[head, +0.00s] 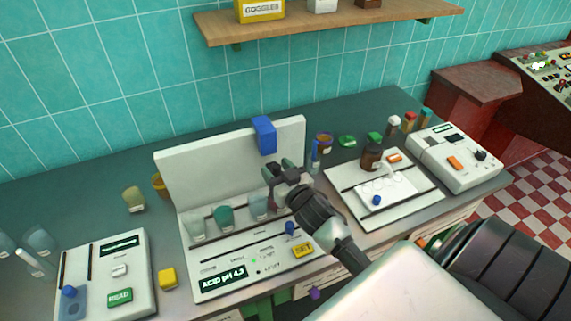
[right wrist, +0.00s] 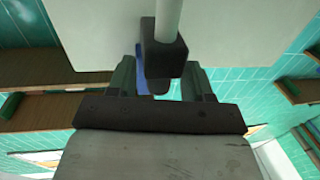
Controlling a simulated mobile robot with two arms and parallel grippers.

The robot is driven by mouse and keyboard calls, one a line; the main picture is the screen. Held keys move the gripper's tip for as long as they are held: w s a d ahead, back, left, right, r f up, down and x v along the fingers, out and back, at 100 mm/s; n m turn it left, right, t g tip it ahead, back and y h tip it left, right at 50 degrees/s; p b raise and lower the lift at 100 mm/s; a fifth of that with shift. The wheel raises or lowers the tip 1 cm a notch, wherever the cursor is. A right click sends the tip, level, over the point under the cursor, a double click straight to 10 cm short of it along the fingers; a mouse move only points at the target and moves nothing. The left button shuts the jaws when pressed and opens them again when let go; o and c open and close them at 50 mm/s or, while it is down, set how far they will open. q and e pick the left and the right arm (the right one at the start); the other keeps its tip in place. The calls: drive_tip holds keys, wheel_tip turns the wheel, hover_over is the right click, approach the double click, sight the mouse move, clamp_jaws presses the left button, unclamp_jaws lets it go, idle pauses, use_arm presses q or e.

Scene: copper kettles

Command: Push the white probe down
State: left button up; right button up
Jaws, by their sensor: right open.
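My right gripper (head: 284,174) is open in front of the white backboard (head: 185,172) of the pH station, above its row of beakers. In the right wrist view, a pale rod (right wrist: 168,15) that looks like the white probe ends in a dark block (right wrist: 166,57) between the open fingers (right wrist: 160,82). I cannot tell whether the fingers touch it. In the head view my gripper hides that spot. A blue block (head: 264,135) sits at the backboard's top edge. The station's display (head: 222,283) reads "ACID pH 4.3". My left gripper is out of view.
Beakers (head: 224,217) stand in the station beside my gripper. A white READ device (head: 138,262) and a yellow block (head: 167,278) are at left. A white tray (head: 340,178) with a dark bottle (head: 372,157) is at right. A wooden shelf (head: 330,22) hangs above.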

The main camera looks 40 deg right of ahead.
drive_tip(key=s+b, duration=0.2)
drive_tip(key=s, duration=0.8)
drive_tip(key=shift+a, duration=0.4)
